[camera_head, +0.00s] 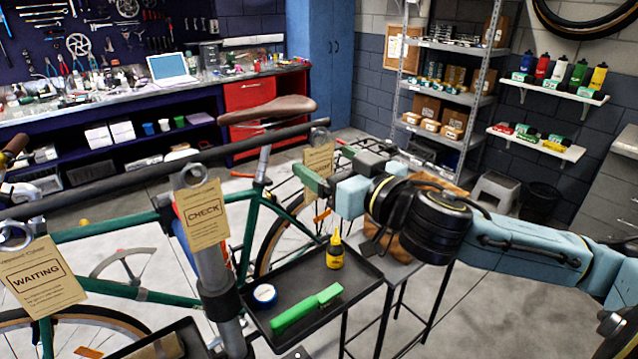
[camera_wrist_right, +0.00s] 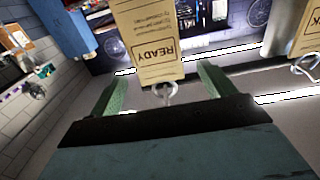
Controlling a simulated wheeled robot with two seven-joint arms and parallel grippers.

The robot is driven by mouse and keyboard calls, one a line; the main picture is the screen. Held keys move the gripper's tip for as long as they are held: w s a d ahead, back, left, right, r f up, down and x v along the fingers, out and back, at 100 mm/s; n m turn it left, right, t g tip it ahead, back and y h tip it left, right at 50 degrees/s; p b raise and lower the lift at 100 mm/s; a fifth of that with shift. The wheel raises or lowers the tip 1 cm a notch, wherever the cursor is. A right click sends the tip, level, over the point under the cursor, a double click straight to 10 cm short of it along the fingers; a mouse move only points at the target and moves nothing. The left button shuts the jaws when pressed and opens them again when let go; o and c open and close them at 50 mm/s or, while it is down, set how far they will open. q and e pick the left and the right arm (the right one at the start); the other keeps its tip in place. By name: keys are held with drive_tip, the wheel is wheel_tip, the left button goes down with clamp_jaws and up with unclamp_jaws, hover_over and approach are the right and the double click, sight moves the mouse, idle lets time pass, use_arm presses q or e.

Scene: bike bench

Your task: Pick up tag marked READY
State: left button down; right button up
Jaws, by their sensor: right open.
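The READY tag (camera_wrist_right: 148,42) is a tan card with a metal ring (camera_wrist_right: 166,91). In the right wrist view it appears upside down, with its ring between my green fingers. My right gripper (camera_wrist_right: 163,84) is open around the ring and not closed on it. In the head view, the far tan tag (camera_head: 318,160) hangs from the dark bar (camera_head: 150,165), its lettering too small to read. My right gripper (camera_head: 324,168) is at that tag and hides part of it. The CHECK tag (camera_head: 203,214) and WAITING tag (camera_head: 40,278) hang nearer. My left gripper is not in view.
A black tray (camera_head: 365,292) below holds a green brush (camera_head: 307,308), a blue-and-white roll (camera_head: 265,295) and a yellow bottle (camera_head: 335,252). A green bike frame (camera_head: 110,232) with a brown saddle (camera_head: 268,109) stands behind the bar. A grey stand post (camera_head: 215,285) rises in front.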

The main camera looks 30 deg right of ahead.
sight(320, 158)
drive_tip(key=shift+w, duration=0.65)
drive_tip(key=w+p, duration=0.1)
drive_tip(key=w, duration=0.3)
drive_tip(key=shift+a, duration=0.15)
drive_tip(key=shift+f, duration=0.1)
drive_tip(key=c, duration=1.1)
